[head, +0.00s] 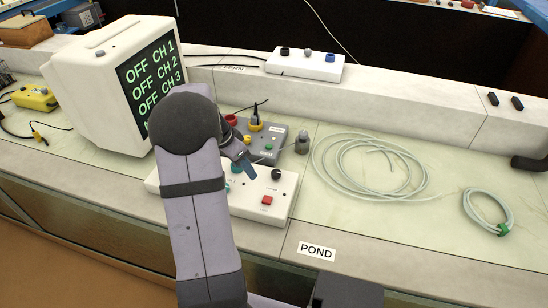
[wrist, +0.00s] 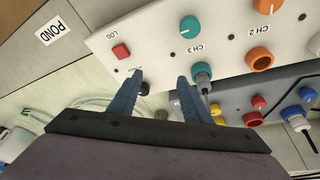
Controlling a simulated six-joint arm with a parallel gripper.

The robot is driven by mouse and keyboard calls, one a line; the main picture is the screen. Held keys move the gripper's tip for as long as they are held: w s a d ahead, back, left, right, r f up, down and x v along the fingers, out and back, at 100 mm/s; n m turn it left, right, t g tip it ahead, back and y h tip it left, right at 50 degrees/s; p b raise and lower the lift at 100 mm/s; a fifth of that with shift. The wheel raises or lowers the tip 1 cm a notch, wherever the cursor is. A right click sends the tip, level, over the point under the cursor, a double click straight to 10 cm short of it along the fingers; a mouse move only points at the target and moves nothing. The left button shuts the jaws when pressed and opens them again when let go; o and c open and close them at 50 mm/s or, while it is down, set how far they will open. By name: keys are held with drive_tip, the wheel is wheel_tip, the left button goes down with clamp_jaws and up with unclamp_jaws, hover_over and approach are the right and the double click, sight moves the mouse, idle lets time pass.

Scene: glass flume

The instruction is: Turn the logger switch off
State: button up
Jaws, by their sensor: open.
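A white control box (head: 240,205) lies on the bench. On it is a red square switch (head: 267,200), which also shows in the wrist view (wrist: 121,51) beside the label LOG. My gripper (head: 250,166) is open above the box. In the wrist view my fingertips (wrist: 160,77) are apart, over the box's face near a teal knob (wrist: 190,27) marked CH 3. The red switch is to the upper left of the fingers, apart from them. A dark knob (wrist: 144,88) is partly hidden behind the left finger. Whether the switch is pressed cannot be told.
A monitor (head: 150,75) reads OFF for CH 1, CH 2 and CH 3; a lower line is hidden by my arm. A grey box with plugs (head: 270,142) stands behind the control box. Coiled tubing (head: 370,165) lies right. A POND label (head: 317,251) marks the front edge.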

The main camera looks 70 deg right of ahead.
sight(276, 172)
drive_tip(key=s+d+r+m, duration=0.1)
drive_tip(key=s+d+m, duration=0.25)
drive_tip(key=s, duration=0.25)
drive_tip(key=shift+n+g, duration=0.25)
drive_tip(key=shift+g, duration=0.15)
drive_tip(key=shift+d+p+x, duration=0.2)
drive_tip(key=shift+p+x, duration=0.6)
drive_tip(key=shift+x, duration=1)
drive_tip(key=shift+d+p+x, duration=0.25)
drive_tip(key=shift+p+x, duration=0.5)
drive_tip(key=shift+x, duration=1.05)
drive_tip(key=shift+w+r, duration=0.1)
drive_tip(key=shift+c, duration=0.5)
drive_tip(key=c, duration=0.9)
